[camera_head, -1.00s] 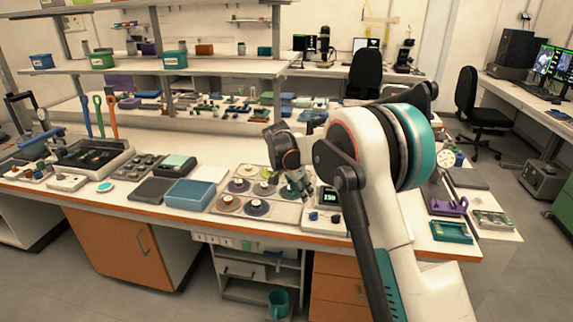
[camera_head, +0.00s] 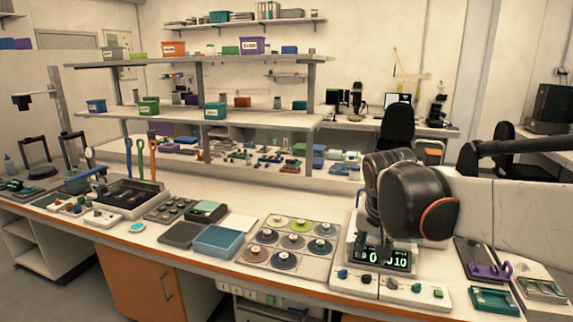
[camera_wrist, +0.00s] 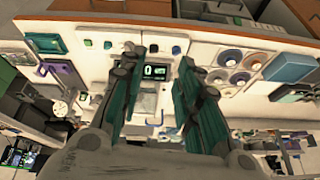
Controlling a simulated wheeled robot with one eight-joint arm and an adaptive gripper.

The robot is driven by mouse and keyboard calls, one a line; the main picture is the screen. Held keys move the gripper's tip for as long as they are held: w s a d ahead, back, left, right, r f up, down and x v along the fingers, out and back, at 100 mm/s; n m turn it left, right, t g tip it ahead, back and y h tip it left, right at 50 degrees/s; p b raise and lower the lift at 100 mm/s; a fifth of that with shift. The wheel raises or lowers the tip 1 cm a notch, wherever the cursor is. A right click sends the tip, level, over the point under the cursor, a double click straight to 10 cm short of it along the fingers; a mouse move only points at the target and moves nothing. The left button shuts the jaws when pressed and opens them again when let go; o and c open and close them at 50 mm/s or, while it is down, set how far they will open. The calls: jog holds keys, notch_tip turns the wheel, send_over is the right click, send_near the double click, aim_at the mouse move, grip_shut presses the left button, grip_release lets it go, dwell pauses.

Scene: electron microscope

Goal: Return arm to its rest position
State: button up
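My gripper (camera_wrist: 160,58) shows in the wrist view with its two teal-padded fingers apart and nothing held between them. Beyond the fingers, a small device with a lit digital display (camera_wrist: 154,72) sits on the bench. In the head view my arm (camera_head: 410,200) is folded at the right, its dark rounded joint in front of the bench's right part. The display (camera_head: 382,258) shows just below it. My fingers cannot be made out in the head view.
A white bench (camera_head: 340,207) runs across the head view. It bears a tray of round discs (camera_head: 318,268), a blue open box (camera_head: 217,241) and several knobs at the front right. Shelves with coloured bins (camera_head: 215,110) stand behind. A purple item (camera_head: 488,271) lies right of the arm.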

jog(key=s+f+n+t, duration=0.1)
jog(key=s+f+n, duration=0.1)
jog(key=s, duration=0.8)
jog(key=s+f+n+t+y, duration=0.1)
jog(key=s+f+n, duration=0.1)
jog(key=s, duration=0.8)
jog(key=shift+s+d+f+n, duration=0.15)
jog(key=shift+d+f+n, duration=0.1)
jog(key=shift+f+n, duration=0.25)
